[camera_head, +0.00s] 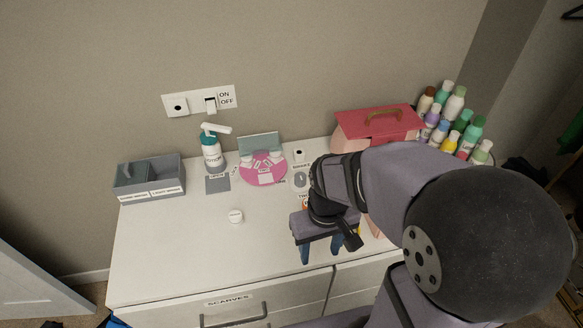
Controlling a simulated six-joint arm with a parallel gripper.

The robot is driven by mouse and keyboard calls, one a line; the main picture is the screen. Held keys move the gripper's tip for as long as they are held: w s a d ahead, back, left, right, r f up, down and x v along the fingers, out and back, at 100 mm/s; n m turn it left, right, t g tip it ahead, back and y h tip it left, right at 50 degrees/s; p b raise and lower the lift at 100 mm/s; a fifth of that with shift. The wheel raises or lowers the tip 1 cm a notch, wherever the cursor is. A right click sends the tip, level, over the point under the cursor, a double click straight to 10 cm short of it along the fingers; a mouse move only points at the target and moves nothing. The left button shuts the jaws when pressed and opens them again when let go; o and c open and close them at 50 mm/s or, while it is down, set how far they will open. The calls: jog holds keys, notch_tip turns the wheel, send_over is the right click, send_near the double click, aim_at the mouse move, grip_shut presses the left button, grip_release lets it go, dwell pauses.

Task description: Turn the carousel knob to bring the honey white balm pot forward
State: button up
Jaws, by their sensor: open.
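The carousel (262,180) is a pink disc on the white dresser top, with several small pale pots and labels on it. A grey-green panel (258,143) stands behind it. The pots are too small for me to tell which is honey white. A small grey round piece (301,180) sits just right of the disc; I cannot tell whether it is the knob. My gripper (321,250) is open, with blue fingers pointing down over the dresser front, in front and to the right of the carousel, apart from it. My arm hides the dresser's right part.
A white round pot (236,216) stands alone on the dresser top (170,245). A teal-and-white pump bottle (211,152) and grey bin (150,192) stand left. A red-lidded box (380,122) and several bottles (455,103) stand right. The front left top is clear.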

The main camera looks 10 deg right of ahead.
jog(key=w+d+r+n, duration=0.1)
jog(key=w+n, duration=0.5)
jog(key=w, duration=0.9)
jog(key=n, duration=0.7)
send_over(300, 176)
jog(key=f, duration=0.3)
jog(key=shift+s+a+b, duration=0.1)
jog(key=shift+s+b, duration=0.2)
jog(key=shift+s, duration=0.05)
jog(key=shift+w+f+n, duration=0.2)
jog(key=shift+w+n, duration=0.25)
jog(key=shift+n, duration=0.15)
jog(key=shift+f+p, duration=1)
jog(key=shift+f, duration=2.65)
jog(key=shift+c, duration=0.3)
jog(key=c, duration=1)
